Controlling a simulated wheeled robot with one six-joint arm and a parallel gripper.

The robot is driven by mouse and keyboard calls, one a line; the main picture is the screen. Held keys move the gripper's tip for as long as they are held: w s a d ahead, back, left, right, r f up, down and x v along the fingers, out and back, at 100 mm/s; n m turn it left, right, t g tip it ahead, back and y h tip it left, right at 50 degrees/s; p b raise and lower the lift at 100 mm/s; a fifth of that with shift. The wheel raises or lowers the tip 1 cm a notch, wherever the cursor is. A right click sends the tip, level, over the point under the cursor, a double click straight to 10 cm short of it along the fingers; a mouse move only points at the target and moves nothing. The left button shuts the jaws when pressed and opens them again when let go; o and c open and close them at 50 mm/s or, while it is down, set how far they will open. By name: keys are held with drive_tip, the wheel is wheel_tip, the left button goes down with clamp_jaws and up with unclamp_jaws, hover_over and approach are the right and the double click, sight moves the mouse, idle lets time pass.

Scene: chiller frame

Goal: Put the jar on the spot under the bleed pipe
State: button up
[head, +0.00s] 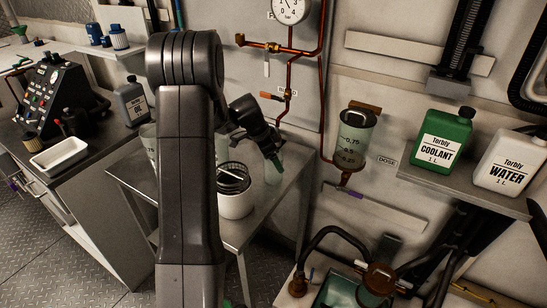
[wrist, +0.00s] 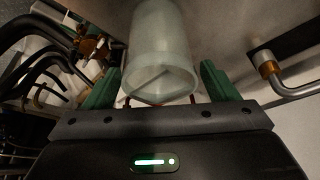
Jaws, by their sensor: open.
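The jar (wrist: 160,45) is a pale, translucent cylinder. In the wrist view it is between the two green fingers of my open gripper (wrist: 158,88), with gaps at its sides. In the head view my gripper (head: 272,160) reaches down at the jar (head: 273,174), which stands on the small metal table (head: 268,222). A copper pipe with valves (head: 288,95) runs down the wall above it. In the wrist view a bent metal pipe with a copper collar (wrist: 268,66) is at the right. I cannot make out the spot under the bleed pipe.
A white pot (head: 235,205) with a wire strainer stands beside the jar. My arm hides part of the table. A wall-mounted dosing cylinder (head: 353,140) is to the right, with a coolant jug (head: 441,140) and water jug (head: 507,162) on a shelf.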

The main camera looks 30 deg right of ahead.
drive_tip(key=v, duration=1.2)
drive_tip(key=shift+r+b, duration=0.15)
drive_tip(key=shift+b, duration=0.3)
